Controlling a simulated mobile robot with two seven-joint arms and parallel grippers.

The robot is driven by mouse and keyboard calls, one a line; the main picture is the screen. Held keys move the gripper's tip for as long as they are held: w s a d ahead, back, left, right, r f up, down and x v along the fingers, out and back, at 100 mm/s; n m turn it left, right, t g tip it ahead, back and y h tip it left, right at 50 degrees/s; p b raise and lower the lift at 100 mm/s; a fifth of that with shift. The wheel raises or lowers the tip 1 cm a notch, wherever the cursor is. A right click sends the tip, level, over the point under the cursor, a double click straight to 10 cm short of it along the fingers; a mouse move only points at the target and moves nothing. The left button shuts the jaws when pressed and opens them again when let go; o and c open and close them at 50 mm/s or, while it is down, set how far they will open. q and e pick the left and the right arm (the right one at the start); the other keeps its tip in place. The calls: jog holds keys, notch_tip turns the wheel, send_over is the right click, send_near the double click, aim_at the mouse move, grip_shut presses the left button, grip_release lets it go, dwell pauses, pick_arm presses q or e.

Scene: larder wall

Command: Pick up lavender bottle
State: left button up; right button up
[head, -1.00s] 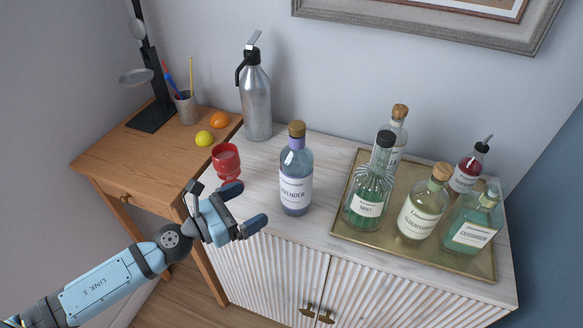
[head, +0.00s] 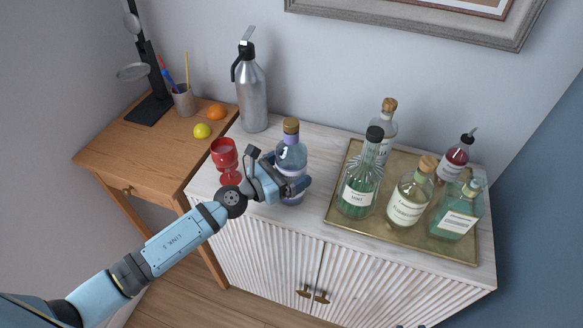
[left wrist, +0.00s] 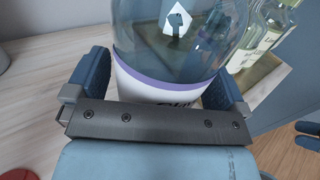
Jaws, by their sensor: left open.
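The lavender bottle (head: 291,156) stands upright on the white cabinet top, left of the tray. It has a brown stopper, a purple neck band and bluish glass. My left gripper (head: 284,174) is open at the bottle's front, hiding much of its label and lower body. In the left wrist view the bottle (left wrist: 180,45) stands between the two dark blue fingers, one on each side. Its white label with a purple upper edge shows close to the palm. I cannot tell whether either finger touches the glass.
A red goblet (head: 225,155) stands close to the left of my gripper. A metal siphon (head: 252,95) is behind it. A brass tray (head: 338,213) with several bottles is to the right. A wooden side table (head: 112,153) holds a lemon, an orange and a pencil cup.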

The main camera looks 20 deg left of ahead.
pick_arm(q)
jog(key=shift+w+d, duration=0.15)
jog(key=shift+w, duration=0.1)
jog(key=shift+r, duration=0.1)
jog(key=c, duration=1.4)
